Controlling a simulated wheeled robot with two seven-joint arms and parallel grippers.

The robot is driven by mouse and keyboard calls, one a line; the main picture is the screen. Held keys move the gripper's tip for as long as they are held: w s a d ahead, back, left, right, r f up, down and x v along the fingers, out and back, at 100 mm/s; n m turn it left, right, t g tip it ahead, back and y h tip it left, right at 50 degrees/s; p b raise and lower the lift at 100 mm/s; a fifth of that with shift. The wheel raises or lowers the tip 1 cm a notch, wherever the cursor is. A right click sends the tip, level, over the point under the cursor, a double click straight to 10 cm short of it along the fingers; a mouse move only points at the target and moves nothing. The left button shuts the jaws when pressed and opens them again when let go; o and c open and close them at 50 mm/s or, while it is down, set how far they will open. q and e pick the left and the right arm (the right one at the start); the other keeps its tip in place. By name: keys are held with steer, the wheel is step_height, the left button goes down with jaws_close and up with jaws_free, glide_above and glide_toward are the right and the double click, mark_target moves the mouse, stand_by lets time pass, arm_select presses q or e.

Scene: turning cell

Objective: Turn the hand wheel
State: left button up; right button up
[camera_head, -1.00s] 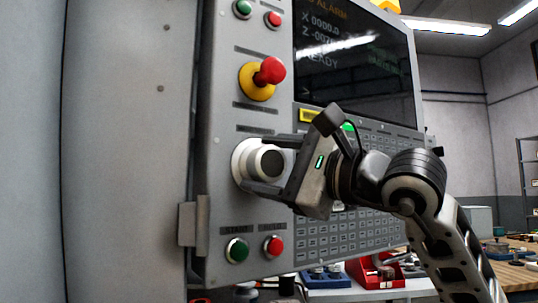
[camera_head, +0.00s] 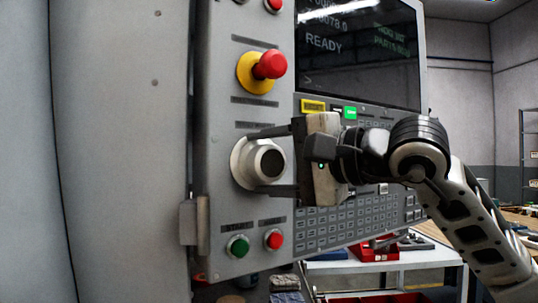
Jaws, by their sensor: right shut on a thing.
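The hand wheel (camera_head: 262,163) is a whitish round knob with a dark centre, on the grey control panel (camera_head: 218,120). My right gripper (camera_head: 255,162) comes in from the right with one finger above the wheel and one below. It is shut on the wheel, and its body stands close in front of the panel. The fingertips are partly hidden at the wheel's edges. My left gripper is out of view.
A red mushroom button on a yellow base (camera_head: 262,70) sits above the wheel. A green button (camera_head: 237,246) and a red button (camera_head: 274,240) sit below it. The screen (camera_head: 360,50) and keypad (camera_head: 350,220) lie to the right, partly behind my arm.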

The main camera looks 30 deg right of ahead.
steer(key=shift+f, duration=0.15)
steer(key=o, duration=0.7)
arm_select(q)
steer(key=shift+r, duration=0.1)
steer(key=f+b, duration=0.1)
steer(key=b, duration=0.2)
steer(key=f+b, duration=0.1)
steer(key=b, duration=0.2)
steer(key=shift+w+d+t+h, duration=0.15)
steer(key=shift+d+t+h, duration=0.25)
arm_select(e)
steer(key=v, duration=1.6)
steer(key=shift+r, duration=0.2)
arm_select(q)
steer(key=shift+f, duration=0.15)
